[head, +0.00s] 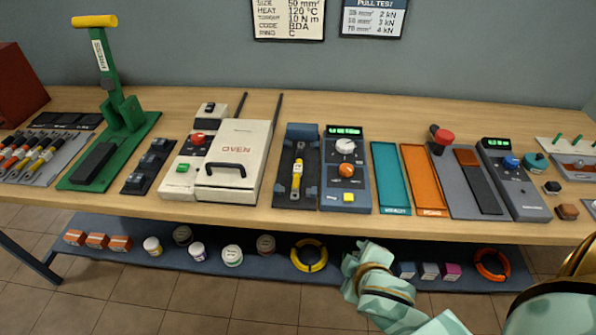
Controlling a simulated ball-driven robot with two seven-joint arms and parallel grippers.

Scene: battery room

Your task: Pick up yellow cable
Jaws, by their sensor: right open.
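A yellow cable coil (321,264) lies on the dark lower shelf below the bench, with dark bands on its ring. My right gripper (364,262), pale green with gold bands, is just right of the coil in the picture, in front of the shelf. It is open, and nothing shows between its fingers. Another yellow-and-black piece (42,160) lies among several coloured ones on a grey plate at far left. My left gripper is out of view.
The bench edge (250,216) overhangs the shelf (345,277). An orange coil (491,265), small boxes (429,271) and several round tubs (232,255) share the shelf. An oven (235,155) and control boxes (345,165) crowd the bench front; its back strip is clear.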

